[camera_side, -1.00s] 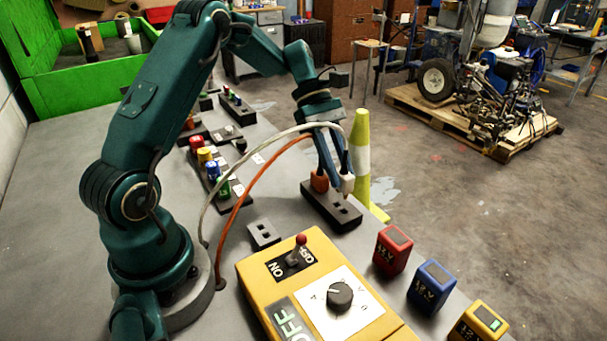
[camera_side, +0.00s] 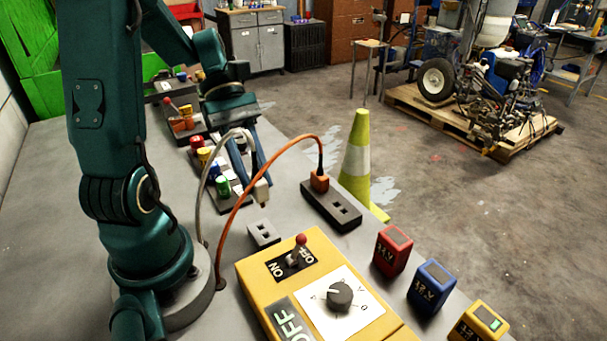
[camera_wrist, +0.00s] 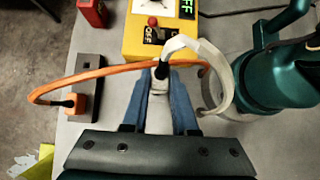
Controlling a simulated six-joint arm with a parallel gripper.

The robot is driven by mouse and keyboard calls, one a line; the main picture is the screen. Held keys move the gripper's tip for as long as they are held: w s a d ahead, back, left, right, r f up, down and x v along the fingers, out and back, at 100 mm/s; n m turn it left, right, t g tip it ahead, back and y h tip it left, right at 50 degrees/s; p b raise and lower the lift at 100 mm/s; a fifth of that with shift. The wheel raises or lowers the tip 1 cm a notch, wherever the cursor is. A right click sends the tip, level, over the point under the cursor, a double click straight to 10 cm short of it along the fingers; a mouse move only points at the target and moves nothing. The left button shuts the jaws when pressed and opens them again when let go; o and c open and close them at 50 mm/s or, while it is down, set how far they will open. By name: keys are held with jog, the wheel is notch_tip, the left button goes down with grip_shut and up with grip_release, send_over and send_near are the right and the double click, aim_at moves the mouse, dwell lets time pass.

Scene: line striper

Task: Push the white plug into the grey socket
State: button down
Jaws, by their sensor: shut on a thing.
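The white plug (camera_side: 262,193) is held between the blue fingers of my gripper (camera_side: 258,182), its pale cable arching to the left. The plug also shows between the fingers in the wrist view (camera_wrist: 159,84). The small grey socket (camera_side: 264,233) lies on the table beside the yellow box. In the side view the plug is above the socket, with a visible gap between them. In the wrist view I cannot make out the socket; the plug and fingers may cover it.
An orange plug (camera_side: 320,182) sits in a dark socket strip (camera_side: 338,210), and its orange cable (camera_side: 268,152) arches close to my gripper. The yellow control box (camera_side: 312,290) stands in front of the socket. Coloured knobs (camera_side: 212,172) stand behind my gripper. A yellow cone (camera_side: 357,155) stands beyond the strip.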

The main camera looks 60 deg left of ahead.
jog(key=shift+f, duration=2.7)
jog(key=shift+f, duration=1.45)
jog(key=shift+c, duration=1.4)
grip_release()
jog(key=v, duration=0.7)
jog(key=shift+d, duration=0.1)
